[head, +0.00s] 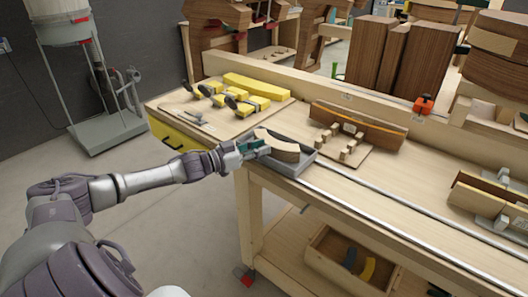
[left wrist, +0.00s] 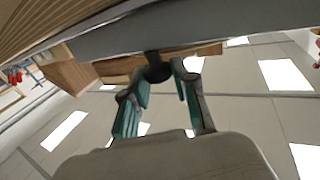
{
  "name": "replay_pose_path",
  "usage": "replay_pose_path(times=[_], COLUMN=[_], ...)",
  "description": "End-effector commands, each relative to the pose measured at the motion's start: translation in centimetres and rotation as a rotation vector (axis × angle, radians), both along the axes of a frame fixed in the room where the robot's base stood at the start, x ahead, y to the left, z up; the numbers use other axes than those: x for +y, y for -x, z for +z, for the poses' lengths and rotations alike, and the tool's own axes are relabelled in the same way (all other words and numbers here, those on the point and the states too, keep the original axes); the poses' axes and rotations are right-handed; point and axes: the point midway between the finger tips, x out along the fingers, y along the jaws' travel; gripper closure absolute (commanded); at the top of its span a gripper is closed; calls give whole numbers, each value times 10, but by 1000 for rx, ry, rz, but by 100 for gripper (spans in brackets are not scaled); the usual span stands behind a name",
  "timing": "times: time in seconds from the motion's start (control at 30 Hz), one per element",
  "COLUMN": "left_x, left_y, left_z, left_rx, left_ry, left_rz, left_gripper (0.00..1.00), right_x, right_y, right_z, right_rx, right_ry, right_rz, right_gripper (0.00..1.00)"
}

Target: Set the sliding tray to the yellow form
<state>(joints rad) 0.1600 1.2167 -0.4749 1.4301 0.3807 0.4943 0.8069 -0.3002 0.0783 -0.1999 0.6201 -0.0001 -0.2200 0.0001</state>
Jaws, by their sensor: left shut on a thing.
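The sliding tray (head: 294,169) is grey and sits at the bench's front left corner. A pale curved wooden piece (head: 284,150) lies in it. My left gripper (head: 252,147) is at the tray's left end. In the left wrist view its teal fingers are closed around a dark round knob (left wrist: 158,72) below the grey tray edge (left wrist: 215,28). My right gripper is out of view.
A metal rail (head: 390,211) runs right from the tray along the bench front. A brown form (head: 357,124) with wooden blocks stands behind it, and another form (head: 492,195) is at the right. A yellow drawer (head: 178,140) is below the left section.

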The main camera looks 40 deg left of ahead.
Motion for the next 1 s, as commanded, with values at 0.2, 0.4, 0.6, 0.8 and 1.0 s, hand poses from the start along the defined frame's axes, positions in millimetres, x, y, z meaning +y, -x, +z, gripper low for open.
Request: replay_pose_path(times=[0.2, 0.4, 0.6, 0.8, 1.0], left_x=[5, 5, 4, 4, 9], left_y=[-1, -1, -1, 1, 15], left_z=[1, 1, 1, 0, -2], left_rx=[1, 1, 1, 2, 7], left_ry=[-5, -6, -4, -3, -3], left_rz=[9, 10, 7, 6, 6], left_gripper=[100, 59, 48, 48, 48], right_x=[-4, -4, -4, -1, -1], right_y=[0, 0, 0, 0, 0], right_z=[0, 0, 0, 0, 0], right_rx=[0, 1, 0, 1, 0], right_ry=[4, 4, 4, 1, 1], right_rz=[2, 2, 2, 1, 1], right_gripper=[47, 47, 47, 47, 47])
